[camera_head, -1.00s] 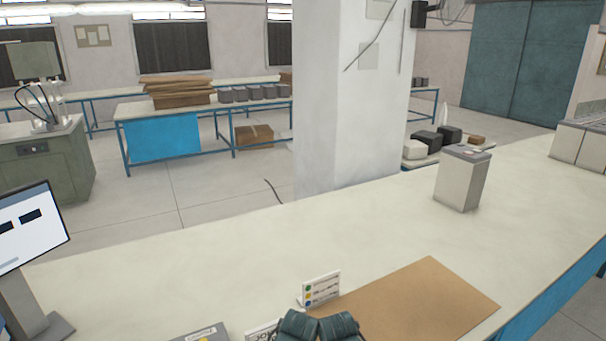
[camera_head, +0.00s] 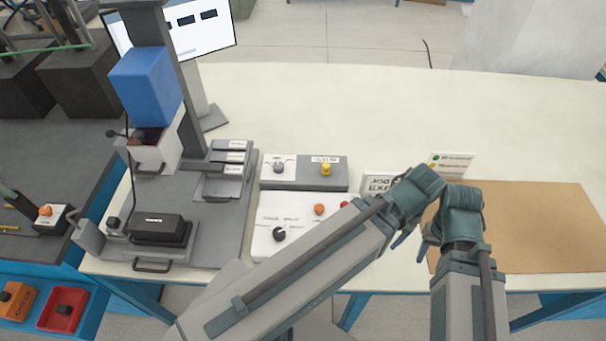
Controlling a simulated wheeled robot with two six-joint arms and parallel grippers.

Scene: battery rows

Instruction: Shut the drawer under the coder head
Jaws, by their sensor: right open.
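The coder head (camera_head: 146,88) is a blue block on a dark column at the left of the table. Below it a white open-topped drawer (camera_head: 163,155) juts out toward me, with a dark handle on its front and something dark reddish inside. My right gripper (camera_head: 428,244) hangs near the table's front edge, well to the right of the drawer, mostly hidden by its own wrist; it is open and touches nothing that I can see. My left gripper (camera_head: 402,238) is close beside it, mostly hidden behind its wrist, so its jaws cannot be judged.
A dark labelled block (camera_head: 158,229) sits on the grey base below the drawer, with another handle at the base's front. A control panel (camera_head: 272,235) and a switch box (camera_head: 333,175) stand right of it. A monitor (camera_head: 200,30) is behind. A brown mat (camera_head: 540,225) lies clear at right.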

